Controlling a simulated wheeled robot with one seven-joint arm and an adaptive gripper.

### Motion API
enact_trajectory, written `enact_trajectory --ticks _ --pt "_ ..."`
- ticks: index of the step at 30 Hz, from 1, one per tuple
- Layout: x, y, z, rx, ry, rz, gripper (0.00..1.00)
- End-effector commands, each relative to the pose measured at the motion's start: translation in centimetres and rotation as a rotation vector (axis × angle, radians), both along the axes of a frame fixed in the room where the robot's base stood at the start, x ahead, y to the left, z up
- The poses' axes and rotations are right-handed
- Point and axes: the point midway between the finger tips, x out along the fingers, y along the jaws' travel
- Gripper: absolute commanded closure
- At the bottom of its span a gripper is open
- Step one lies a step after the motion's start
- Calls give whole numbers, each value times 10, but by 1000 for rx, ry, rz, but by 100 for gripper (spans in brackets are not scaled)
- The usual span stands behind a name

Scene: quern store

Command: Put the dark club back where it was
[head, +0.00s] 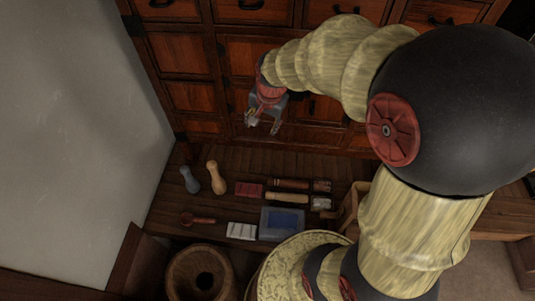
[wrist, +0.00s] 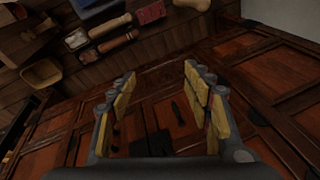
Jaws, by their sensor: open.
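The dark club (head: 189,179), blue-grey with a rounded knob end, is on the wooden bench at its left side, near the pale wall. A similar tan club (head: 216,178) is just right of it, with a small gap between them. My gripper (head: 264,122) is up in front of the drawer cabinet, above and to the right of the clubs, apart from both. In the wrist view my gripper (wrist: 157,88) is open with nothing between its fingers. I cannot make out the dark club in the wrist view.
On the bench (head: 165,215) lie a red block (head: 249,190), several wooden-handled tools, a red-brown scoop-like tool (head: 197,219), white pieces (head: 241,231) and a blue tray (head: 282,238). A wooden box (wrist: 42,73) stands right of the tools. A round wooden vessel (head: 200,251) stands in front. The drawer cabinet (head: 180,53) rises behind.

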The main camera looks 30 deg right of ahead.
Motion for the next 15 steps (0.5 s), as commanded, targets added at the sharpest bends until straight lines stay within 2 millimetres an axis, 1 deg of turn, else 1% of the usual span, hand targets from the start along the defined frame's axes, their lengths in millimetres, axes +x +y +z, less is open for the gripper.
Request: enact_trajectory --ticks 1,3,5,6,8,9,12,15 --pt "-13 13 24 -26 -25 81 50" --pt "-33 28 48 -62 -44 191 50" --pt "-51 39 66 -94 -63 287 50" --pt "-64 47 77 -118 -75 351 50" --pt "-84 57 93 -153 -93 444 50" --pt "-98 63 101 -176 -104 507 50" --pt "-130 76 117 -234 -131 648 50" --pt "-157 85 126 -283 -153 762 50"
